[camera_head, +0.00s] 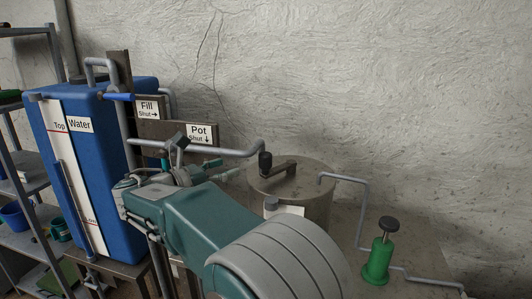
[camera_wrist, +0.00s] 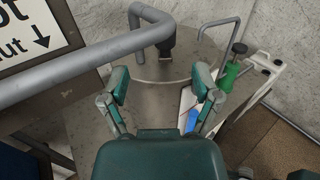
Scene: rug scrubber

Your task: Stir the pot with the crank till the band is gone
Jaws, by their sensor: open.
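The pot (camera_head: 318,205) is a grey metal drum with a flat lid, standing right of my gripper in the head view. A crank (camera_head: 285,169) lies across its lid, with an upright black knob (camera_head: 265,162) at its left end. In the wrist view the pot lid (camera_wrist: 95,130) lies beyond and below my fingers, and the dark knob (camera_wrist: 166,46) shows partly behind a grey pipe. My gripper (camera_wrist: 162,84) is open and empty, its teal fingers spread short of the knob. It also shows in the head view (camera_head: 198,172). I cannot make out the band.
A grey pipe (camera_head: 235,152) crosses above my gripper, close to the pot. A blue water tank (camera_head: 95,165) and signs for Fill (camera_head: 148,108) and Pot (camera_head: 199,133) are left. A green pump-like bottle (camera_head: 378,260) and a bent pipe (camera_head: 362,215) are right.

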